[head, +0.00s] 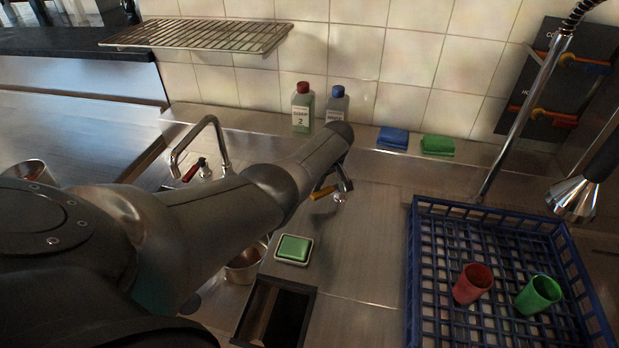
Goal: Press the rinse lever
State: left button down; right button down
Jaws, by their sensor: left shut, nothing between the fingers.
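My left arm reaches across the counter from the left. My left gripper (347,184) points down beyond the wrist, shut and empty, and is partly hidden by it. A small yellow handle (322,192) with a silver part beside it shows right at the gripper, low over the steel counter. It looks like the rinse lever, but no label shows. I cannot tell whether the fingers touch it. My right gripper is not in view.
A blue rack (413,275) with a red cup (473,284) and a green cup (538,294) stands at the right, below a hanging spray head (574,198). Soap bottles (302,108) stand by the wall. A tap (213,127) and an open bin hole (275,312) lie near my arm.

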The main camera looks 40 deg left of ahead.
pick_arm(q)
jog(key=shift+s+d+n+g, duration=0.2)
jog(key=shift+d+n+g, duration=0.1)
jog(key=shift+d+n, duration=0.5)
jog(key=shift+s+d+f+n+g+b, duration=0.15)
jog(key=shift+d+n+b, duration=0.15)
jog(key=shift+n, duration=0.2)
jog(key=shift+d+r+n+g+b, duration=0.15)
jog(key=shift+d+n+b, duration=0.1)
jog(key=shift+n, duration=0.25)
jog(key=d+n+b, duration=0.1)
jog(key=d+n+g+b, duration=0.1)
jog(key=n, duration=0.1)
jog(key=shift+n, duration=0.3)
jog(key=shift+d, duration=0.5)
